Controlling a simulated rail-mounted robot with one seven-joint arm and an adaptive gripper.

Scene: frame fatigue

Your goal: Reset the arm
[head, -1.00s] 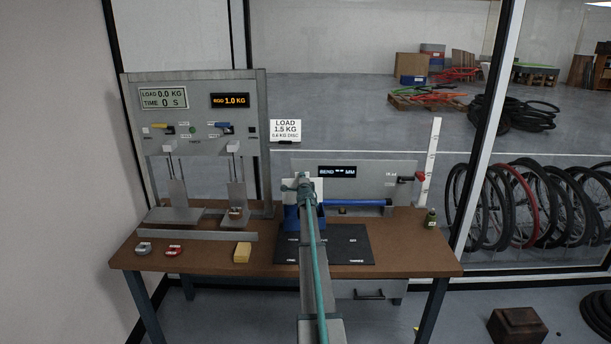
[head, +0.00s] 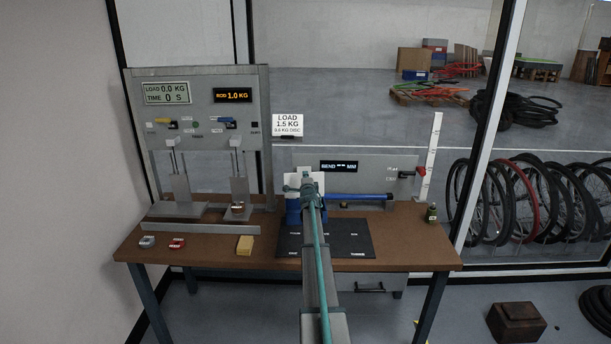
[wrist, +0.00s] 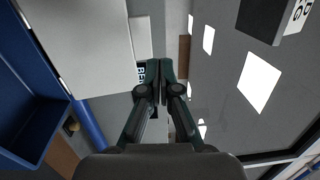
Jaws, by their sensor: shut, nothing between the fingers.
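My arm reaches forward from the bottom of the head view toward the workbench (head: 190,251). My gripper's fingers are hidden behind the arm's end in the head view. In the wrist view my gripper (wrist: 160,68) shows with its two dark green fingers together and nothing between them. A blue bin (wrist: 30,110) is at the left of the wrist view.
A test rig (head: 200,100) with a load display stands at the back left. A bend gauge (head: 345,167) with a blue tube (head: 350,197) stands behind the mat. A yellow block (head: 245,246), a red-topped disc (head: 177,242) and a grey one (head: 147,242) lie front left. A small bottle (head: 432,213) stands right.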

